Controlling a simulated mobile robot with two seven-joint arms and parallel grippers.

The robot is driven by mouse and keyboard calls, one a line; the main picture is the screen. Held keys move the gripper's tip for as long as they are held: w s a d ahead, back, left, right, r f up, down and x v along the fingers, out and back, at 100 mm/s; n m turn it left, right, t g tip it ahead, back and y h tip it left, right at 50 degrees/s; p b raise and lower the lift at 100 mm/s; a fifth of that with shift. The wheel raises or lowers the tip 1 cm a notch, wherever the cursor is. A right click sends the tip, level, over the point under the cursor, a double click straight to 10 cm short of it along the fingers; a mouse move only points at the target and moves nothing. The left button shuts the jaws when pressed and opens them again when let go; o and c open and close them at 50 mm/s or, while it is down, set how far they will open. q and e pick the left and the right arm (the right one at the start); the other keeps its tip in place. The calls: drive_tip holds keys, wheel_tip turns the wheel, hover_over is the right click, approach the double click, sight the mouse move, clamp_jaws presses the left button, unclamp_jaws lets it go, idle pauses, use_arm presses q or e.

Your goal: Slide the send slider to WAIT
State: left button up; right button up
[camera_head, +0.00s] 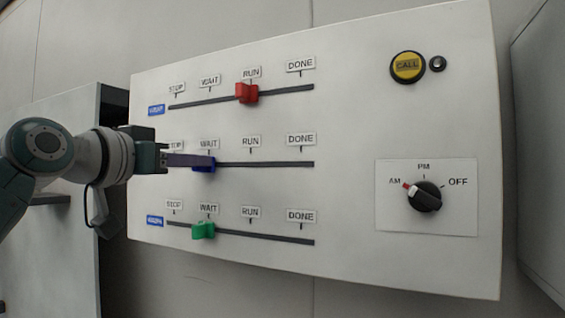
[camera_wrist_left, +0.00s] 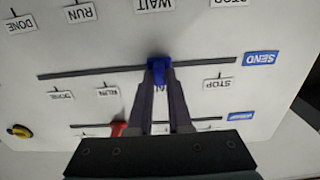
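The send slider is the middle row of a white panel, with a blue knob (camera_head: 206,167) on a dark track. In the head view the knob sits under the WAIT label (camera_head: 209,144). My left gripper (camera_head: 208,160) reaches in from the left, its dark fingers at the knob. In the left wrist view the scene is upside down; the blue SEND label (camera_wrist_left: 260,59) marks this track, and the two fingers (camera_wrist_left: 160,82) close in on the blue knob (camera_wrist_left: 158,66) from both sides. Part of its WAIT label is hidden behind them there. My right gripper is not in view.
A red knob (camera_head: 246,93) sits near RUN on the upper track. A green knob (camera_head: 203,230) sits near WAIT on the lower track. A yellow CALL button (camera_head: 407,67) and an AM/PM/OFF dial (camera_head: 425,196) are on the right of the panel.

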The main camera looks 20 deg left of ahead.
use_arm(q)
drive_tip(key=o, duration=0.5)
drive_tip(key=s+b, duration=0.2)
drive_tip(key=s, duration=0.1)
drive_tip(key=s+b, duration=0.2)
drive_tip(key=s, duration=0.1)
drive_tip(key=s+a+b, duration=0.1)
drive_tip(key=s+b, duration=0.1)
drive_tip(key=s, duration=0.2)
